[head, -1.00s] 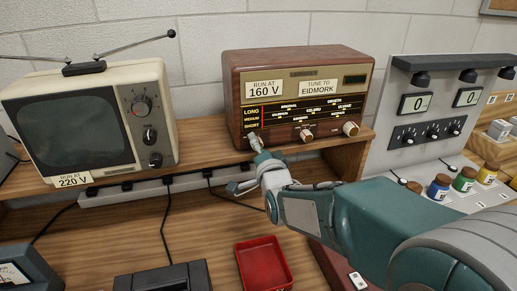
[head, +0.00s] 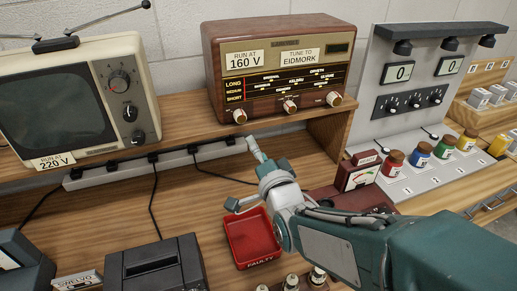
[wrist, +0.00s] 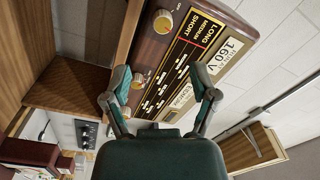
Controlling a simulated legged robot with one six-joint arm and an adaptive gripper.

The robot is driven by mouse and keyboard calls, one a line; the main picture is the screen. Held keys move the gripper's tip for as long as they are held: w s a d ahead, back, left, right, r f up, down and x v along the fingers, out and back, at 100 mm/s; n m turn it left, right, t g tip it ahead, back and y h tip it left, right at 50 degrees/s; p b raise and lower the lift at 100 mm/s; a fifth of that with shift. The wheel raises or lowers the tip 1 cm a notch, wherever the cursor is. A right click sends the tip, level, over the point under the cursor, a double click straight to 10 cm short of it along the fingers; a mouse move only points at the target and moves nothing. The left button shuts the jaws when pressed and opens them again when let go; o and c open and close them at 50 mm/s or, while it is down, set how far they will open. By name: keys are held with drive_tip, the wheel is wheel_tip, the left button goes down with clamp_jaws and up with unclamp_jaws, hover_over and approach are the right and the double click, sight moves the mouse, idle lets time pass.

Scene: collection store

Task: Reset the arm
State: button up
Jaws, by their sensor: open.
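My gripper (head: 245,174) is open and empty in the head view. It is in front of the shelf edge, below the radio and above a red tray (head: 234,249) marked FAULTY. The brown radio (head: 283,60) stands on the shelf with "RUN AT 160 V" and "TUNE TO EIDMORK" labels and three knobs along its lower front. In the wrist view the two fingers (wrist: 161,76) are spread apart with nothing between them. The radio front (wrist: 176,72) shows tilted beyond them, with a gap that I cannot measure.
An old television (head: 80,95) labelled 220 V stands left on the shelf (head: 185,125). A power strip (head: 150,168) runs below with cables. A dark printer-like box (head: 157,268) sits low. A panel (head: 425,85) with displays, knobs and coloured jars stands right. Small jars stand below my arm.

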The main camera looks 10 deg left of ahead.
drive_tip(key=s+d+f+n+g+h, duration=0.1)
drive_tip(key=d+n+g+h, duration=0.15)
drive_tip(key=d, duration=0.45)
drive_tip(key=s+d+f+n+g+h, duration=0.15)
drive_tip(key=d+h, duration=0.25)
drive_tip(key=d, duration=0.4)
drive_tip(key=s+d+n+g+h, duration=0.1)
drive_tip(key=s+d+g, duration=0.2)
drive_tip(key=s+d, duration=0.2)
drive_tip(key=s+d+f+n+g+h, duration=0.1)
drive_tip(key=s+d, duration=0.4)
drive_tip(key=s, duration=0.5)
drive_tip(key=shift+d+f+g+h, duration=0.25)
drive_tip(key=shift+d+g+h, duration=0.15)
drive_tip(key=shift+g+h, duration=0.45)
